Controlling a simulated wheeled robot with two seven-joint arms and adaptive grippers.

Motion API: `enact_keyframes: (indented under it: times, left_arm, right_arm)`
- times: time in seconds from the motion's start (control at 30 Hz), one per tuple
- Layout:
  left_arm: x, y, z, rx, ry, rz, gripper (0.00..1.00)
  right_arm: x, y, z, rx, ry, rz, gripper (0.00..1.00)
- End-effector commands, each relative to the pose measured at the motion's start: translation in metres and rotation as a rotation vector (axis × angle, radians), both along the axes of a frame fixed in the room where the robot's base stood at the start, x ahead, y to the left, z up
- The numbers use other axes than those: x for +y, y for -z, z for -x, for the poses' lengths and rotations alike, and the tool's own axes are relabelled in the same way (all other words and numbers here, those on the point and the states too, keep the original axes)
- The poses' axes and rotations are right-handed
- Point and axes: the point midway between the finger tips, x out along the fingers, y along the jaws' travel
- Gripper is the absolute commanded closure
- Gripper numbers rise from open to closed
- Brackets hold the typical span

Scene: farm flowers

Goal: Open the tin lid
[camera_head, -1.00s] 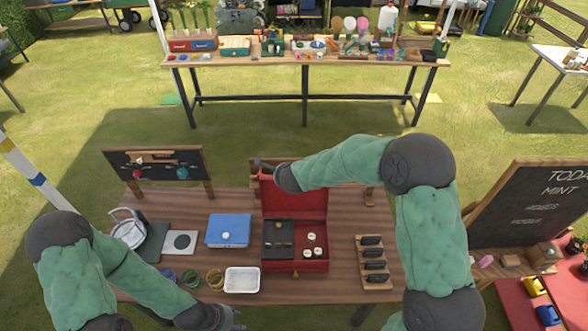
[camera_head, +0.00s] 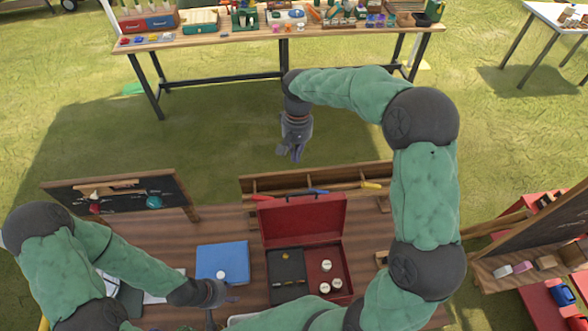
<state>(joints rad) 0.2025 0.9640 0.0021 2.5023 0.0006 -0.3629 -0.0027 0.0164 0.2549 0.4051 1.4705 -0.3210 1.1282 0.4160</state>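A blue tin (camera_head: 222,257) with a flat lid and a small pale knob (camera_head: 221,275) sits on the wooden table, left of centre; its lid looks closed. A red case (camera_head: 303,225) stands to its right with its lid raised. My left gripper (camera_head: 224,304) is just below the blue tin in the picture, its fingers apparently spread, with nothing seen between them. Whether it touches the tin is unclear. My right gripper (camera_head: 292,158) hangs fingers down in the air above the table's far edge, away from the tin; its fingertips are close together and hold nothing visible.
The red case holds a black tray (camera_head: 286,268) and several white-topped round pieces (camera_head: 326,266). A wooden rack (camera_head: 262,187) runs along the table's back. A small blackboard (camera_head: 125,195) stands at the back left. My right forearm crosses the front of the table.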

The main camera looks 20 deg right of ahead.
Motion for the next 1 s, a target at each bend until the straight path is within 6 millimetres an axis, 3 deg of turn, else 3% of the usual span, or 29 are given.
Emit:
enact_keyframes:
  times: [0.27, 0.73, 1.0]
  left_arm:
    - [0.0, -0.001, 0.001, 0.002, 0.001, 0.0, 0.6]
    - [0.0, -0.009, 0.001, 0.001, 0.0, 0.0, 0.6]
    - [0.0, -0.019, 0.001, 0.001, 0.0, 0.0, 0.6]
  right_arm:
    - [-0.009, 0.015, 0.006, 0.021, -0.011, 0.031, 1.0]
    - [-0.006, 0.1, 0.017, 0.023, -0.012, 0.029, 1.0]
    - [0.002, 0.082, 0.045, 0.018, -0.012, 0.028, 1.0]
